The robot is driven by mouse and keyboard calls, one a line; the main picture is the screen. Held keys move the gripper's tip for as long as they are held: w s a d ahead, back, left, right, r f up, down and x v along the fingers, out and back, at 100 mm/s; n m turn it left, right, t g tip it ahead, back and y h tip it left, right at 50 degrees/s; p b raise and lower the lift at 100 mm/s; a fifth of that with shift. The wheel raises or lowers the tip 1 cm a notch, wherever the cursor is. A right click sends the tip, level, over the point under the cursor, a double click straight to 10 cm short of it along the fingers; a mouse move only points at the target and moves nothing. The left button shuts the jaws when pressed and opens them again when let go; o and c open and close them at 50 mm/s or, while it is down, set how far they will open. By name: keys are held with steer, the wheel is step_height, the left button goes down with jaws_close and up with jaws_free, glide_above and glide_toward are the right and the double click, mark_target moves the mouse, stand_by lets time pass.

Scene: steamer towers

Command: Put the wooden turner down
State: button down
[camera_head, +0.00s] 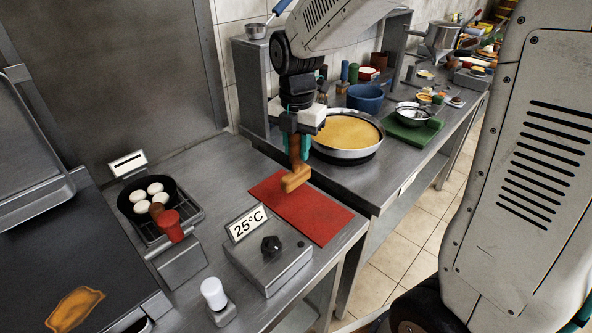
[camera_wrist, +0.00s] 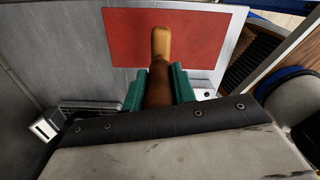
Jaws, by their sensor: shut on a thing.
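My gripper (camera_head: 300,146) is shut on the wooden turner (camera_head: 295,178), a brown wooden tool pointing downward. The turner is over the upper left part of a red mat (camera_head: 316,213) on the steel counter. In the wrist view, the turner (camera_wrist: 160,60) sits between the green fingers of my gripper (camera_wrist: 160,85), and its lighter end overlaps the red mat (camera_wrist: 120,35). I cannot tell whether the turner's end touches the mat.
A control box (camera_head: 270,262) reading 25°C stands in front of the mat. A pan (camera_head: 147,212) with white rounds sits left on a burner. A wide pan of yellow food (camera_head: 345,155) is behind right. The mat's right part is clear.

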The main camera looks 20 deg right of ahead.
mark_target(297, 171)
steer(key=shift+f, duration=2.6)
steer(key=c, duration=1.1)
jaws_free()
steer(key=shift+f, duration=0.15)
